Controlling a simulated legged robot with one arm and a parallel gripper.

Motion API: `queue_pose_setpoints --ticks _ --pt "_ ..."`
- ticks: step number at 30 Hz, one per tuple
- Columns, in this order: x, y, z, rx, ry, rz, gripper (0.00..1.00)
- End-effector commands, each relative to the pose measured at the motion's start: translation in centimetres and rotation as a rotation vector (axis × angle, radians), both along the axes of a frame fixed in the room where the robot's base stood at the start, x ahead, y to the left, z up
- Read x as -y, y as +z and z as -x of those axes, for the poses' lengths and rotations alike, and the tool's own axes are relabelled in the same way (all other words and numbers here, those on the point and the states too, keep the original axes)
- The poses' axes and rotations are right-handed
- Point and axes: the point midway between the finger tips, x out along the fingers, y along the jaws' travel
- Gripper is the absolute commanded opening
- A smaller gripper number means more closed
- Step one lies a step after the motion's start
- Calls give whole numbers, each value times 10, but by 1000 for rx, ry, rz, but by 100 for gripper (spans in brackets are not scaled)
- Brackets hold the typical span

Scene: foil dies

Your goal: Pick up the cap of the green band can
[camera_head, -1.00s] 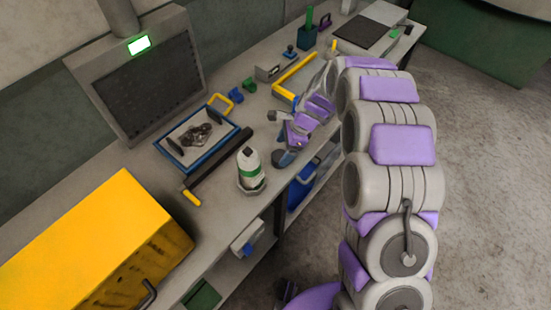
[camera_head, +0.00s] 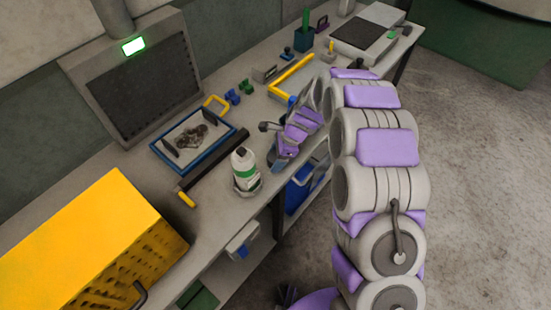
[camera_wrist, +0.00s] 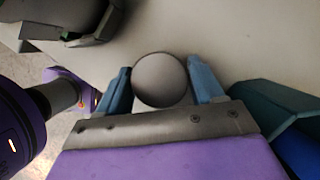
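The white can with a green band (camera_head: 246,172) stands upright near the front edge of the bench in the head view. My gripper (camera_head: 275,160) is low, just right of the can. In the wrist view my gripper (camera_wrist: 160,80) has its two blue fingers apart. A round, smooth, dark grey top, seemingly the cap (camera_wrist: 160,80), shows between the fingers. The fingers lie close along its left and right sides; firm contact cannot be made out. In the head view my gripper hides this round thing.
A blue-rimmed tray (camera_head: 198,140) and a dark bar (camera_head: 215,160) lie left of the can. A yellow crate (camera_head: 85,240) fills the near left. A yellow angle piece (camera_head: 292,75) lies behind my gripper. The bench's front edge is close.

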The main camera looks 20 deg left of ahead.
Motion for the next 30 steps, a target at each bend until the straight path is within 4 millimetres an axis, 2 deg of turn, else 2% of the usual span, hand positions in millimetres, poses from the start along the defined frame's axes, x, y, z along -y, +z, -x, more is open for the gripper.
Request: queue_pose_setpoints --ticks 1,10,20,30 --pt "-1 0 0 0 0 1 62" --pt "-3 -1 0 0 0 3 34" --pt "-2 2 0 0 0 2 34" --pt "-1 37 0 0 1 1 34"
